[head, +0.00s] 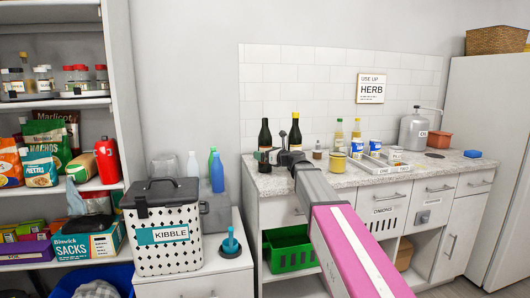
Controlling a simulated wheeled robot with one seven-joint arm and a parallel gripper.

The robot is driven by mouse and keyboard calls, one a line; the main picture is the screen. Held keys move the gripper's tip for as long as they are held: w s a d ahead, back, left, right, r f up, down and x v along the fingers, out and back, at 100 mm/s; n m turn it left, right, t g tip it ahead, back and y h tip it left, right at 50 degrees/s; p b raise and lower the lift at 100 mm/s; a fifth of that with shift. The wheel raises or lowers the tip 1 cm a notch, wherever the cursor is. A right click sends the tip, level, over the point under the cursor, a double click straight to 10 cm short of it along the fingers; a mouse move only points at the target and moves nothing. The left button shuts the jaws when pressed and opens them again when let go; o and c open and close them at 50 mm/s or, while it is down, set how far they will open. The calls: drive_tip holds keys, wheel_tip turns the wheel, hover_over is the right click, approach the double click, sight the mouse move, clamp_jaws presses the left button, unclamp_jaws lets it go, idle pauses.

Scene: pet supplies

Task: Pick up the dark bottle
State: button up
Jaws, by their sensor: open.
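Two dark bottles stand upright at the left end of the speckled counter (340,178). The left dark bottle (265,134) has a dark neck, and my gripper is close to its lower part. The right dark bottle (296,133) has a yellow top and stands just behind my gripper and wrist, which hide its lower part. My gripper (270,157) is open at the end of my arm, which reaches in from the lower right. I cannot tell whether the left bottle is between the fingers or only behind them.
Yellowish bottles (356,131), blue-and-white cans (375,146), a white tray (385,168) and a grey metal canister (413,132) stand farther right. The kibble bin (160,256) and blue bottle (217,173) stand on the lower cabinet at left.

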drive_tip(key=shift+w+a, duration=0.25)
drive_tip(key=shift+a, duration=0.05)
drive_tip(key=c, duration=1.1)
